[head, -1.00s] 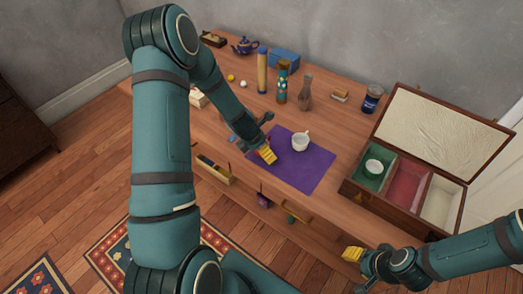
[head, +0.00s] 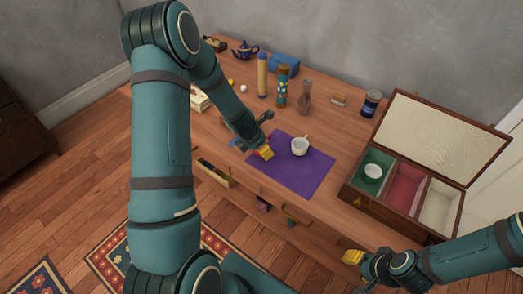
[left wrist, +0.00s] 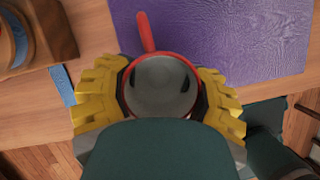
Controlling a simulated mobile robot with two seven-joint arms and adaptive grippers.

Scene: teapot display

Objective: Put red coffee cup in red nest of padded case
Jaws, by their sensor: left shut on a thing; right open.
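My left gripper (head: 265,152) is shut on the red coffee cup, over the left edge of the purple mat (head: 305,183). In the left wrist view the red coffee cup (left wrist: 160,84) has its open top facing the camera, between the yellow finger pads, with its handle pointing up in the picture. In the head view the gripper mostly hides it. The padded case (head: 408,222) stands open at the right of the table. Its middle compartment, the red nest (head: 404,188), is empty. My right gripper (head: 354,257) is open and empty in front of the table.
A white cup (head: 300,147) stands on the mat, right of my left gripper. A vase (head: 305,97), cylinders and a dark jar (head: 371,103) stand behind. Open drawers (head: 215,174) jut out in front.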

